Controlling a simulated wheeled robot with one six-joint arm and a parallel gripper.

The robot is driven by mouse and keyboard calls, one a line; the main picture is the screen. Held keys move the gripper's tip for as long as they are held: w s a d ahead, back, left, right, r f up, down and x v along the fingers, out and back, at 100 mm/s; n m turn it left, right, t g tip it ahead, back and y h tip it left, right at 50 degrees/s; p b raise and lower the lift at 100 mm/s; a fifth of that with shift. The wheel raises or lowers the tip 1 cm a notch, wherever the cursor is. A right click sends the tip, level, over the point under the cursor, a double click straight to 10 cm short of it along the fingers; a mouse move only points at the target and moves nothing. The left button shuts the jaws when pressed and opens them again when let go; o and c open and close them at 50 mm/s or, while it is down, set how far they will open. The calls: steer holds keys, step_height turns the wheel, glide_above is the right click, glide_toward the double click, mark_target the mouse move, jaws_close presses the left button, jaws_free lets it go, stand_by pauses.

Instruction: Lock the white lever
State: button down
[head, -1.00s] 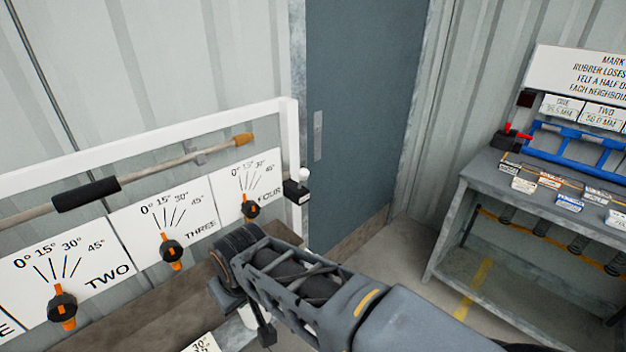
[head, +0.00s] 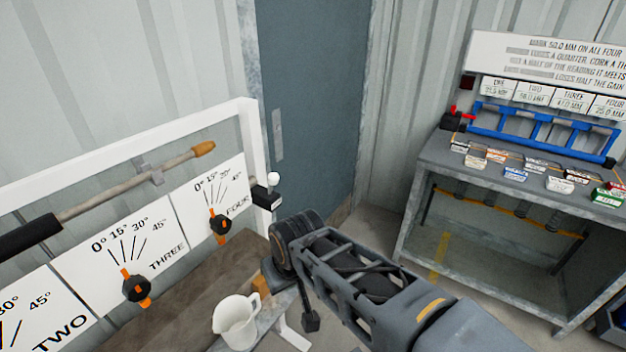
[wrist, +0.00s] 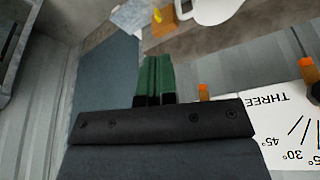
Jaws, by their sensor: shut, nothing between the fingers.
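A white ball-topped lever (head: 273,178) stands up from a small black box (head: 267,197) at the right end post of the white frame in the head view. I cannot tell from here whether it is locked. My gripper (wrist: 154,60) shows in the wrist view with its green fingers together and nothing between them. In the head view my arm crosses the lower middle, right of and nearer than the lever, and the fingers are not clearly seen. The wrist view does not clearly show the lever.
A white jug (head: 236,322) stands below the dial boards. Board THREE (head: 133,246) and board FOUR (head: 212,202) carry orange-black knobs. A grey bench (head: 425,168) on the right holds a blue rack (head: 540,138) and a red lever (head: 453,112). Floor shows between bench and door.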

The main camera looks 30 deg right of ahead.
stand_by(0.3)
steer(key=w+d+m+y, duration=0.6)
steer(key=w+m+y, duration=0.6)
steer(key=m, duration=0.4)
steer(key=w+d+r+m+t+y, duration=0.1)
steer(key=d+m+t+y, duration=0.3)
steer(key=d, duration=1.2)
steer(key=w+m+t, duration=0.1)
steer(key=m+t, duration=0.2)
steer(key=t, duration=0.2)
steer(key=shift+w+d+r+m+y+b, duration=0.2)
steer(key=shift+d+m+y+b, duration=0.15)
steer(key=shift+m+y+b, duration=0.05)
